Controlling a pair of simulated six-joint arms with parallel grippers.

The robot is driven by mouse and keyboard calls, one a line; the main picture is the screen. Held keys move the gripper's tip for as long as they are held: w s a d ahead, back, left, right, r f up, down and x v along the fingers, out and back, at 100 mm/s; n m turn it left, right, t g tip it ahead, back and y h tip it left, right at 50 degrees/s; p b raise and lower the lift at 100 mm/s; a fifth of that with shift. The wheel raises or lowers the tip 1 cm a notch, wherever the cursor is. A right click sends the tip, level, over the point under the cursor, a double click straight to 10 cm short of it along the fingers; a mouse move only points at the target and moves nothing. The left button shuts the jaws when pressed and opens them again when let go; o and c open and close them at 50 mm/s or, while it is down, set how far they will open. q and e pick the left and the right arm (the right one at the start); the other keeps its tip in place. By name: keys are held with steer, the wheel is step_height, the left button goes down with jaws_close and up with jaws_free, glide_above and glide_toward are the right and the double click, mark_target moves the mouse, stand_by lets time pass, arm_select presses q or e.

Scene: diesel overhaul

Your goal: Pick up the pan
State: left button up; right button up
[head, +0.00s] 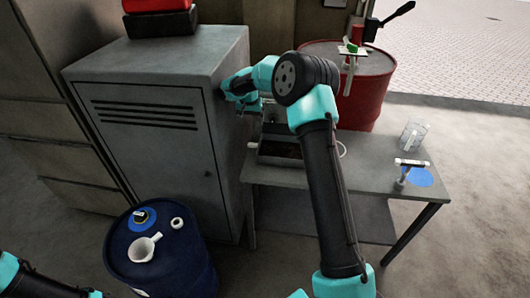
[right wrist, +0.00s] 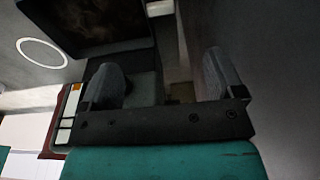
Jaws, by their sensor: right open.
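A dark, shallow rectangular pan (head: 279,161) rests on the left part of the grey table, beside the metal cabinet. My right arm hides part of it. In the right wrist view the pan (right wrist: 112,48) fills the upper left, with its dark inside showing. My right gripper (right wrist: 165,85) is open, with its two fingers apart and nothing clearly held between them. In the head view this gripper (head: 262,108) is above the back of the pan, close to the cabinet's side, and partly hidden by its own wrist. My left gripper is out of view.
The grey cabinet (head: 160,100) stands close left of the table (head: 375,180). A red drum (head: 360,95) stands behind it. A glass beaker (head: 413,136) and a T-handled tool (head: 408,167) are at the right. A blue drum (head: 165,262) with a white jug (head: 143,248) stands front left.

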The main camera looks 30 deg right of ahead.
steer(key=shift+d+r, duration=0.15)
steer(key=shift+r, duration=0.1)
steer(key=shift+f, duration=0.15)
glide_above(253, 144)
steer(key=s, duration=0.1)
steer(key=f, duration=1.2)
steer(key=shift+a, duration=0.35)
steer(key=shift+w+d+f, duration=0.15)
steer(key=shift+w+f, duration=0.05)
steer(key=shift+f, duration=0.65)
steer(key=shift+w+d+f, duration=0.15)
steer(key=shift+f, duration=0.65)
steer(key=shift+w+d+f, duration=0.15)
steer(key=shift+w+f, duration=0.05)
steer(key=shift+f, duration=0.65)
steer(key=shift+c, duration=0.4)
